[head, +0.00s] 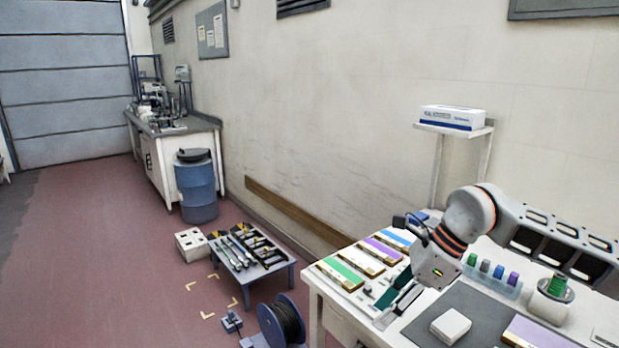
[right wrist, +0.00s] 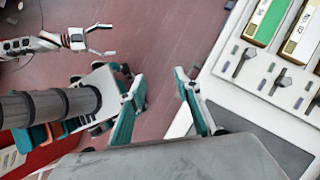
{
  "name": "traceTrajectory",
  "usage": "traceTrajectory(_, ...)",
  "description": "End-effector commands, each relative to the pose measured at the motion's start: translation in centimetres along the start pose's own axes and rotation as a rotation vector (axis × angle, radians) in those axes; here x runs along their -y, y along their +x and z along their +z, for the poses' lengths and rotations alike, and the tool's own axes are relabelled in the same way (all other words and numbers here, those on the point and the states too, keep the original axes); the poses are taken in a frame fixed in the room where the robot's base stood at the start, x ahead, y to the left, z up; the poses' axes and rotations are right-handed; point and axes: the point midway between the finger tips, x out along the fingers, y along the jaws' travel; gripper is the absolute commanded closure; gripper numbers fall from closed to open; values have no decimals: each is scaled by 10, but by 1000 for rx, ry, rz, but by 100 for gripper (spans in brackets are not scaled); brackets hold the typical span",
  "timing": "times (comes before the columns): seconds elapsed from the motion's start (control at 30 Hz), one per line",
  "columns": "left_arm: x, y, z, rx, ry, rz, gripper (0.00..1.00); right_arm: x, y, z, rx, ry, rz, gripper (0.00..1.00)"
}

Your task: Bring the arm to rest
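My right arm reaches in from the right in the head view. Its gripper (head: 392,308) hangs above the near left part of the workbench (head: 315,292), pointing down. In the right wrist view the two teal fingers of this gripper (right wrist: 159,80) are spread apart with nothing between them, over the bench edge and red floor. My left gripper (right wrist: 104,40) shows small at the upper left of the right wrist view, its fingers apart and empty, over the floor. It is outside the head view.
Coloured flat boxes (head: 384,249) lie on the bench beside the right gripper. A white block (head: 450,326), a dark mat (head: 483,312), small coloured bottles (head: 485,267) and a green spool (head: 556,286) are nearby. A cable reel (head: 282,322) and low blue table (head: 262,272) stand left.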

Motion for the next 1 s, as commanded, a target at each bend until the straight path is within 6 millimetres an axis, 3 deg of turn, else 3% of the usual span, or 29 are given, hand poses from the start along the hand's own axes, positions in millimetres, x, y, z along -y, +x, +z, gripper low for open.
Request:
traceTrajectory(0.03, 0, 0, 0, -1, 0, -1, 20, -12, 15, 7, 39, 11, 40, 67)
traceTrajectory(0.3, 2, 1, -4, -7, 1, -3, 20, -84, 73, 67, 346, 150, 294, 67)
traceTrajectory(0.4, 1, 0, -1, -2, 0, -1, 20, -112, 84, 94, 501, 264, 414, 67)
traceTrajectory(0.53, 0, 0, 1, 1, 0, -1, 20, -133, 86, 124, 700, 456, 562, 67)
traceTrajectory(0.63, 0, 0, 2, 2, 0, 0, 20, -137, 82, 138, 846, 633, 666, 67)
traceTrajectory(0.77, 0, 0, 2, 4, 0, 0, 20, -127, 77, 142, 1023, 898, 784, 67)
traceTrajectory(0.87, 0, 0, 3, 4, 0, 0, 20, -109, 77, 132, 1146, 1128, 860, 67)
traceTrajectory(1.0, 0, 0, 3, 4, 0, 0, 20, -80, 88, 95, 1297, 1481, 939, 67)
